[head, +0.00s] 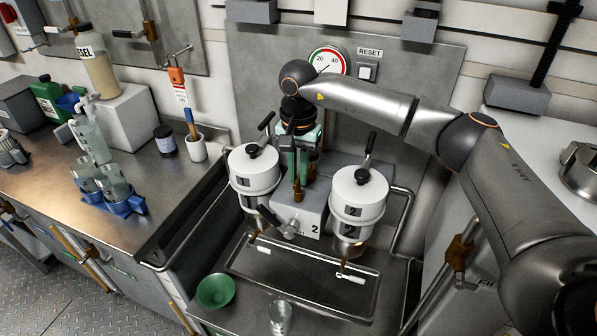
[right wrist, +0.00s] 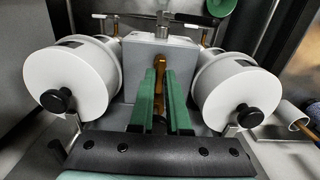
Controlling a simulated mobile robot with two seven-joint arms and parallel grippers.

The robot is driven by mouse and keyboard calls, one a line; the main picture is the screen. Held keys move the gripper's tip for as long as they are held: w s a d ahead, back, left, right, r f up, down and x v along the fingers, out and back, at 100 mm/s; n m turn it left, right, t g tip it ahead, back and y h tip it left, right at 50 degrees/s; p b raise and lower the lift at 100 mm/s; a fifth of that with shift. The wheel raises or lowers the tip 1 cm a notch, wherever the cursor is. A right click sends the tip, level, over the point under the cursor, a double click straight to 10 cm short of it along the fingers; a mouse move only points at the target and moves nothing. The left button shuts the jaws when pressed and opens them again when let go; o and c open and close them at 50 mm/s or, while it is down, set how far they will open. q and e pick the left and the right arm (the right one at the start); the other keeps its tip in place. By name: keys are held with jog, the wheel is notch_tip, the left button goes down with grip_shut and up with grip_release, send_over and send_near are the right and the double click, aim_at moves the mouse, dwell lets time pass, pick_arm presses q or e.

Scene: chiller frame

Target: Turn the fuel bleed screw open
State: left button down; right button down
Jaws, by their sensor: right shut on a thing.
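My right gripper (head: 300,178) reaches down from above between two white filter canisters, the left one (head: 253,174) and the right one (head: 357,200). Its green fingers are shut on a narrow brass-coloured piece (right wrist: 159,72), seemingly the fuel bleed screw, at the grey block (head: 299,212) between the canisters. The brass piece stands between the fingers in the right wrist view, its lower part partly hidden by them. How far the screw is turned cannot be told. My left gripper is not in view.
A pressure gauge (head: 328,61) and a reset switch (head: 367,72) are on the back panel. A green bowl (head: 215,291) and a clear cup (head: 280,317) stand in front. Black-knobbed lids and levers crowd the gripper on both sides. Bottles stand on the left counter (head: 60,182).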

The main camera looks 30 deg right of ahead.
aim_at(298, 178)
jog(key=c, duration=0.9)
grip_release()
jog(key=shift+r, duration=0.1)
notch_tip(298, 178, up, 12)
jog(key=shift+r, duration=0.2)
